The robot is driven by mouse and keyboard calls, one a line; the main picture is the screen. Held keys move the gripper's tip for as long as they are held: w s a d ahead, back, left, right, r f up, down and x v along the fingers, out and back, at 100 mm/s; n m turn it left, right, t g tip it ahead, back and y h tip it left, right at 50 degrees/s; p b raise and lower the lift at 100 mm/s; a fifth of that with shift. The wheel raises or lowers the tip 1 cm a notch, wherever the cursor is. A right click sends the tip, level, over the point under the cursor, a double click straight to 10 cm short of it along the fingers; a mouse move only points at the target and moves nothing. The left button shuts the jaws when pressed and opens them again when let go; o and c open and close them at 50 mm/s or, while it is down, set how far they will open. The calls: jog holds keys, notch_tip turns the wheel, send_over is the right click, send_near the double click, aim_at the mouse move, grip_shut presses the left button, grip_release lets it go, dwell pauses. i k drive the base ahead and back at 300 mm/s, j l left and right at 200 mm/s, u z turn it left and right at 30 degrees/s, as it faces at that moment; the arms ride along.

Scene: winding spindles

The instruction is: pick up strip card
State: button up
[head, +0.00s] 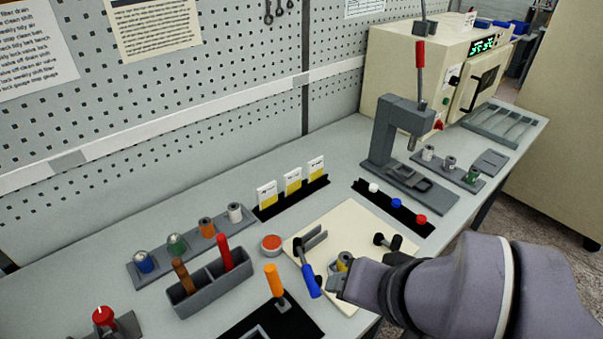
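Three white cards with yellow lower parts stand upright in a black rack: a left card (267,195), a middle card (293,180) and a right card (316,168). Their print is too small to read, and I cannot tell which is the strip card. My gripper (337,282) is low over the front of the cream board, well in front of the rack and apart from the cards. A small yellow and grey part (344,261) shows right beside it. The gripper's fingers are mostly hidden, so its opening is unclear.
The cream board (345,222) holds a grey bracket and a blue-handled tool (311,282). A red-filled dish (271,244), an orange-handled tool (274,280) and a grey bin (207,286) are left of it. A grey press (405,150) stands behind right. Bare bench lies behind the rack.

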aim_at(266, 194)
jog(key=i+l+u, duration=0.2)
jog(key=l, duration=0.15)
jog(key=i+l+u, duration=0.15)
jog(key=l, duration=0.25)
jog(key=i+l+u, duration=0.2)
jog(key=l, duration=0.2)
jog(key=i+l+u, duration=0.15)
jog(key=l, duration=0.25)
jog(key=k, duration=0.05)
